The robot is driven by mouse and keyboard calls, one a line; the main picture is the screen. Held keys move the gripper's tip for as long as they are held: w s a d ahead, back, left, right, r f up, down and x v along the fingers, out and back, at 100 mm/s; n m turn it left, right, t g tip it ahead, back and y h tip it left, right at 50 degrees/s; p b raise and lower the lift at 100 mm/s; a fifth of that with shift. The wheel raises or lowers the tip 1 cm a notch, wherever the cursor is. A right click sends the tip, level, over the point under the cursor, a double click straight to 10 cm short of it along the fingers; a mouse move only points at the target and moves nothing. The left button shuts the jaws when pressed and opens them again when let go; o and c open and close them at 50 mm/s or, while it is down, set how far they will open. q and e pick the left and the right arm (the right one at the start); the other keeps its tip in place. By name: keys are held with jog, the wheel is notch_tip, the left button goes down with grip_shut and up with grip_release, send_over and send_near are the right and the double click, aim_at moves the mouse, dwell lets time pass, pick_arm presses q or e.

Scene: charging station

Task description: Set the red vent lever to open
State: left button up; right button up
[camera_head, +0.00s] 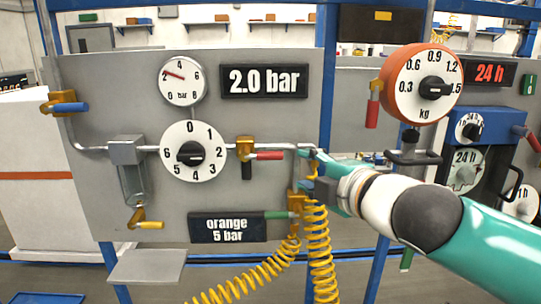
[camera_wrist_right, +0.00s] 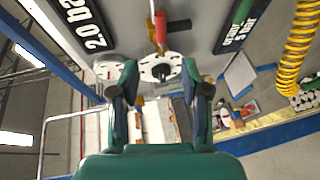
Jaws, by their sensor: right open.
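A red lever (camera_head: 269,156) sits on a brass valve (camera_head: 245,149) on the grey panel, right of the 0–6 dial. It lies about horizontal and points right, along the pipe. It also shows in the right wrist view (camera_wrist_right: 161,27), beyond my fingertips. Another red lever (camera_head: 372,112) hangs down left of the orange kg dial; no label tells which one is the vent. My right gripper (camera_head: 318,166) is right of the first lever, near the pipe's end and apart from the lever. In the wrist view its fingers (camera_wrist_right: 160,74) are spread and empty. My left gripper is not seen.
The 0–6 dial (camera_head: 193,150), pressure gauge (camera_head: 182,81) and 2.0 bar display (camera_head: 264,80) are on the panel. Yellow coiled hoses (camera_head: 320,250) hang below my right gripper. A blue post (camera_head: 326,60) stands behind it. A blue-handled valve (camera_head: 66,106) is at far left.

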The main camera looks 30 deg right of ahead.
aim_at(272, 158)
jog(key=b+x, duration=0.1)
jog(key=x, duration=1.5)
jog(key=shift+a+f, duration=0.1)
jog(key=shift+a, duration=0.05)
grip_shut()
